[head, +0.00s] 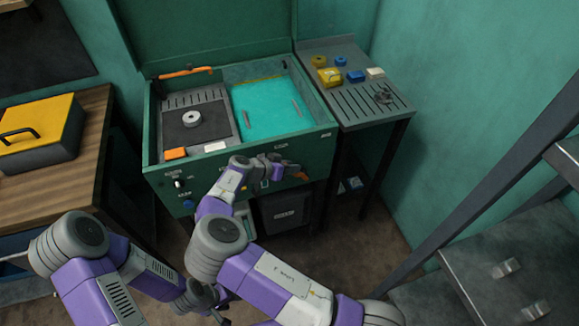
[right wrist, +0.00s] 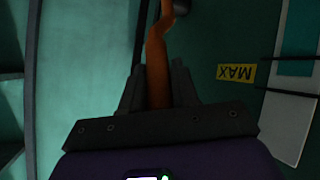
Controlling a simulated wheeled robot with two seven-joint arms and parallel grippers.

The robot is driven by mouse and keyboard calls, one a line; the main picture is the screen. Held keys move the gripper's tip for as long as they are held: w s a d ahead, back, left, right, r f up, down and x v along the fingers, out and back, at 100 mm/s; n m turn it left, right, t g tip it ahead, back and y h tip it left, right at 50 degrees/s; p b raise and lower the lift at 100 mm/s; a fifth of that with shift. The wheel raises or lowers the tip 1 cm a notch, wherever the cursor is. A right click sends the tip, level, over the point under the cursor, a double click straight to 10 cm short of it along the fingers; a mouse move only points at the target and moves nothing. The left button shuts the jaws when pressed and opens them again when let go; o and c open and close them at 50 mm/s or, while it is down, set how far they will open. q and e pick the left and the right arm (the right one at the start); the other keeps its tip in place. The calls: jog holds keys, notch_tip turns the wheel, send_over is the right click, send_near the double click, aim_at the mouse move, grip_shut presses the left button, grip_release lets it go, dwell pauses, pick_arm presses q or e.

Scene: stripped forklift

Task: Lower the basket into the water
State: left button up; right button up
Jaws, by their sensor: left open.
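The green washer cabinet (head: 235,158) stands ahead with its lid up and a basin of cyan water (head: 262,122). Left of the water, a dark basket-like tray (head: 172,136) carries a pale ring (head: 192,118); it appears above the water level. An orange handle (head: 304,176) sticks out at the cabinet's front right. My right gripper (head: 289,169) is at this handle. In the right wrist view the orange handle (right wrist: 157,70) lies between the fingers (right wrist: 157,88), which appear closed on it. My left gripper (head: 222,316) is open, low at the bottom edge, partly cut off.
An orange bar (head: 186,72) is at the cabinet's back left. A grey side shelf (head: 350,100) holds several small coloured items. A yellow-topped box (head: 40,130) sits on the wooden bench (head: 85,165). Metal steps (head: 510,260) stand at right. A MAX label (right wrist: 236,72) shows nearby.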

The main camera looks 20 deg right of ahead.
jog(key=o, duration=0.4)
jog(key=shift+a+f, duration=0.1)
jog(key=shift+c, duration=0.2)
jog(key=p+v, duration=0.1)
jog(key=v, duration=0.6)
jog(key=shift+a, duration=0.25)
jog(key=shift+s, duration=0.15)
